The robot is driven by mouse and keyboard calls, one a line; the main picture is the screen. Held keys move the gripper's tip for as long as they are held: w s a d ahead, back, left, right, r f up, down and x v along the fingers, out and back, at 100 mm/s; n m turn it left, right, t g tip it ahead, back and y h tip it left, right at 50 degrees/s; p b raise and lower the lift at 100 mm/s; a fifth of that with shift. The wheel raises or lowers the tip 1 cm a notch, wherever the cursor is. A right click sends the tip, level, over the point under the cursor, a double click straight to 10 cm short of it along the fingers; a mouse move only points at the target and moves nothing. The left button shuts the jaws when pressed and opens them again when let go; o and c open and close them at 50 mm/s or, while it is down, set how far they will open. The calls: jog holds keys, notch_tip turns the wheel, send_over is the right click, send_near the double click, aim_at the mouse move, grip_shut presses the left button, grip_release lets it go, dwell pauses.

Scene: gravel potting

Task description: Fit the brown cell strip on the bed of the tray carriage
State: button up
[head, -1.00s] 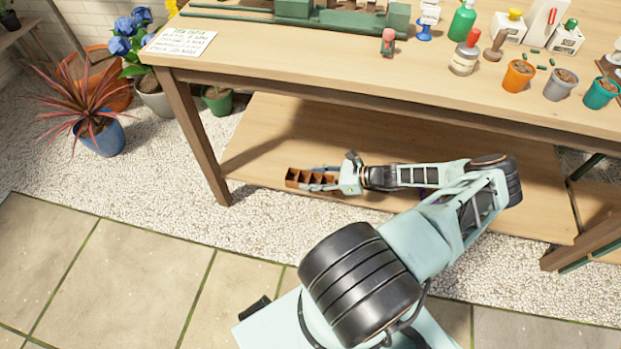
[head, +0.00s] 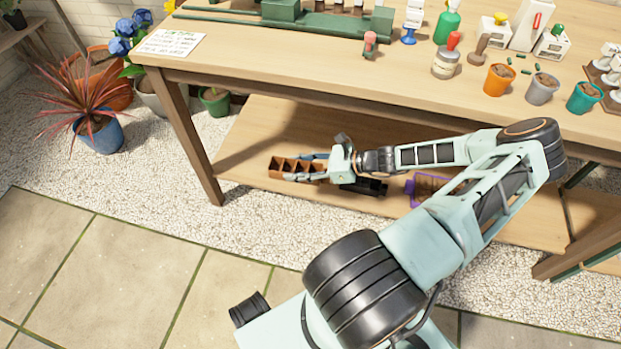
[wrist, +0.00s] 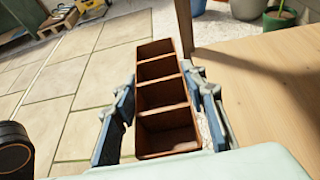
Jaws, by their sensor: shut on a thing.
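The brown cell strip (head: 297,167) is a row of open, empty square cells. My gripper (head: 312,166) is shut on it, near the lower shelf and below the bench top. In the wrist view the strip (wrist: 166,95) points away from me, with the gripper fingers (wrist: 165,112) against its two long sides. In the head view I cannot tell how far it is above the shelf. A green carriage-like block on a base (head: 330,22) stands on the bench top at the back, cut off by the picture's top edge; its bed is not clearly visible.
The bench top (head: 330,72) overhangs the lower shelf (head: 262,128), and a bench leg (head: 192,140) stands left of the strip. A purple item (head: 428,188) and a dark item lie by my arm. Pots (head: 498,80) and bottles (head: 447,24) crowd the bench's right.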

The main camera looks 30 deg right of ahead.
jog(key=w+a+r, duration=0.1)
jog(key=a+r, duration=0.4)
jog(key=r, duration=0.4)
jog(key=w+a+r+n+g, duration=0.1)
jog(key=a+r, duration=0.3)
jog(key=r, duration=0.5)
jog(key=w+a+r+y, duration=0.1)
jog(key=a+r, duration=0.4)
jog(key=r, duration=0.4)
jog(key=shift+a+r+n, duration=0.25)
jog(key=shift+a+n, duration=0.05)
jog(key=shift+w, duration=0.2)
